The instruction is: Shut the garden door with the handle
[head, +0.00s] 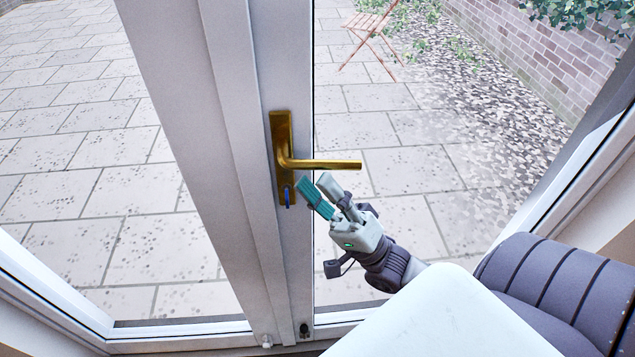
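The garden door (296,265) has a white frame, and the patio shows on both sides of its upright. I cannot tell whether it is fully shut. Its brass handle (325,164) is level, with the lever pointing right from a tall brass plate (281,135). A small blue-grey piece sits at the plate's lower end. My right gripper (318,188) is just below the lever, with its fingertips pointing up and left. Its fingers look apart, one with a teal ribbed pad, and nothing shows between them. It appears not to hold the handle. My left gripper is not in view.
A pale sill (180,338) runs along the bottom. Beyond are patio tiles (90,170), a folding wooden chair (370,28), gravel (490,120) and a brick wall (540,55) with leaves. A slanted white frame (575,165) stands at the right.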

